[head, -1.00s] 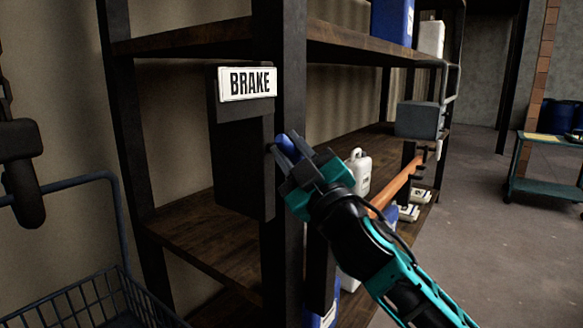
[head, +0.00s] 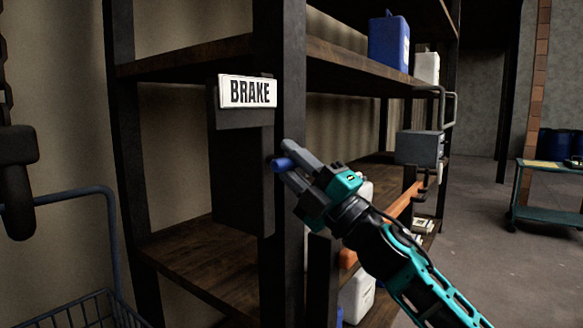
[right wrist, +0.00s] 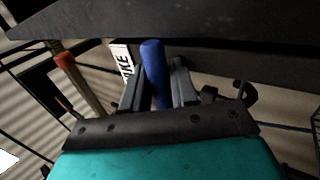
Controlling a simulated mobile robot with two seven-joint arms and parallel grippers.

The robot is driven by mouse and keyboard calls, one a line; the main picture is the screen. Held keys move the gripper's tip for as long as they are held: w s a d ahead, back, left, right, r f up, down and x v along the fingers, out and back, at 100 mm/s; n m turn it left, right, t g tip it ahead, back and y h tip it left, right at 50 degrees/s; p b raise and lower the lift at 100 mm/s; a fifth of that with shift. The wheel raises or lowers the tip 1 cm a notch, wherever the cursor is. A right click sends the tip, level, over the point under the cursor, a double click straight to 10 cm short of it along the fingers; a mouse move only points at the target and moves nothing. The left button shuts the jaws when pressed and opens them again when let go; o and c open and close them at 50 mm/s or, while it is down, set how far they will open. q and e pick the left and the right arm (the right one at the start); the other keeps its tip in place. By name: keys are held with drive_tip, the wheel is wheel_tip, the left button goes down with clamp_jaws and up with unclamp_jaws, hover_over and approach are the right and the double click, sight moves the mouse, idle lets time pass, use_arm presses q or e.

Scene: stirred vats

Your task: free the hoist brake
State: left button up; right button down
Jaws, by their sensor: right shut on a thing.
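The white BRAKE sign (head: 247,92) is fixed on a dark box (head: 240,165) at the shelf's front upright. A blue round handle (head: 280,164) sticks out below and right of the sign. My right gripper (head: 288,166) is shut on the blue handle, with the handle's end showing past the fingertips. In the right wrist view the handle (right wrist: 153,62) stands between the two fingers (right wrist: 156,88), and part of the sign (right wrist: 122,62) shows behind. Where the handle joins the box is hidden. My left gripper is not in view.
Dark shelving (head: 190,55) with wooden boards surrounds the box. A blue container (head: 389,42) stands on the upper board, and a grey box (head: 420,147) hangs farther along. A wire basket (head: 75,312) is at lower left. Open floor (head: 465,215) lies to the right.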

drive_tip(key=shift+n, duration=0.3)
drive_tip(key=c, duration=1)
unclamp_jaws()
drive_tip(key=shift+b+v, duration=0.45)
drive_tip(key=shift+v, duration=6)
